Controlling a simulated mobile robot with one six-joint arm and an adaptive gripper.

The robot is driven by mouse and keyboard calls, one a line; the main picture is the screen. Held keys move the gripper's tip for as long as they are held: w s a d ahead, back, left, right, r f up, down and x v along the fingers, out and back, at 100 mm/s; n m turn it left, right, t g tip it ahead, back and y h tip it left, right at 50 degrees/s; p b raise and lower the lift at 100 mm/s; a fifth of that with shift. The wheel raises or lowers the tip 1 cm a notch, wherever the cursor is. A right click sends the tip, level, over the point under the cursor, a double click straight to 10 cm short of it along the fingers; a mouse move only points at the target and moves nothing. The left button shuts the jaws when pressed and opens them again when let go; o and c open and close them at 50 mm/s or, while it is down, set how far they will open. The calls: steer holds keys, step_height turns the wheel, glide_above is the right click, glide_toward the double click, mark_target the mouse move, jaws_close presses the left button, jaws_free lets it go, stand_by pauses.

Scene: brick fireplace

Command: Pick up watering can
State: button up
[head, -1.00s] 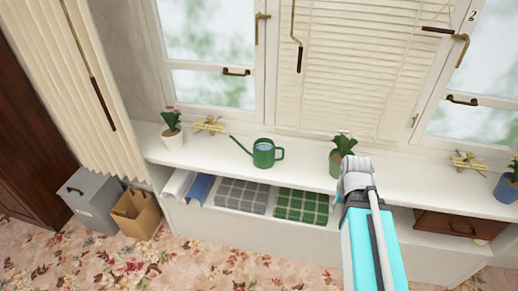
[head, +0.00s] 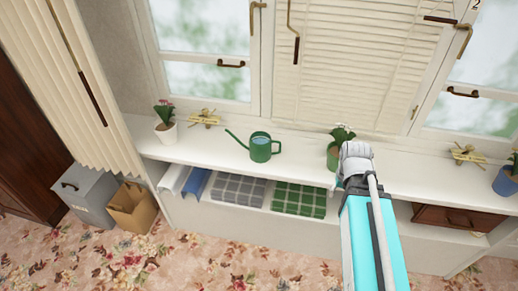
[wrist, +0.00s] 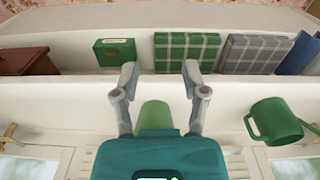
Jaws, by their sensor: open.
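The green watering can (head: 261,148) stands upright on the white window ledge, its spout pointing left and its handle on the right in the head view. In the wrist view the can (wrist: 276,121) is at the right, apart from my gripper. My gripper (wrist: 158,75) is open, with nothing between its fingertips. In the head view my arm's end (head: 355,165) is to the right of the can, in front of a potted plant, and the fingers are hard to make out there. A green pot (wrist: 155,116) shows beyond the gripper in the wrist view.
White-flowered plant (head: 341,137) stands behind my arm's end. A pink-flowered pot (head: 166,132) and a yellow bow-like object (head: 205,119) are left on the ledge (head: 300,155). Folded cloths (head: 299,200) lie on the shelf below. Ledge between can and arm is clear.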

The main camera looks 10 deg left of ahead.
steer(key=w+a+r+t+p, duration=0.2)
steer(key=w+a+r, duration=0.1)
steer(key=w+a, duration=0.9)
steer(key=n+t+p, duration=0.1)
steer(key=n+t, duration=0.1)
glide_toward(280, 148)
steer(key=r, duration=0.2)
steer(key=shift+s+d+f+y, duration=0.15)
steer(key=shift+s+d+y, duration=0.05)
steer(key=shift+s+y, duration=0.25)
steer(key=shift+f, duration=0.1)
steer(key=b+x, duration=0.7)
steer(key=x, duration=0.1)
steer(key=shift+w+f+b, duration=0.15)
steer(key=shift+f+b, duration=0.05)
steer(key=shift+b, duration=0.15)
steer(key=shift+d+b+x, duration=0.15)
steer(key=shift+b+x, duration=1.05)
steer(key=shift+x, duration=0.1)
steer(key=shift+d+b+x, duration=0.15)
steer(key=shift+b+x, duration=1.05)
steer(key=shift+x, duration=0.1)
steer(key=shift+w, duration=0.1)
jaws_close()
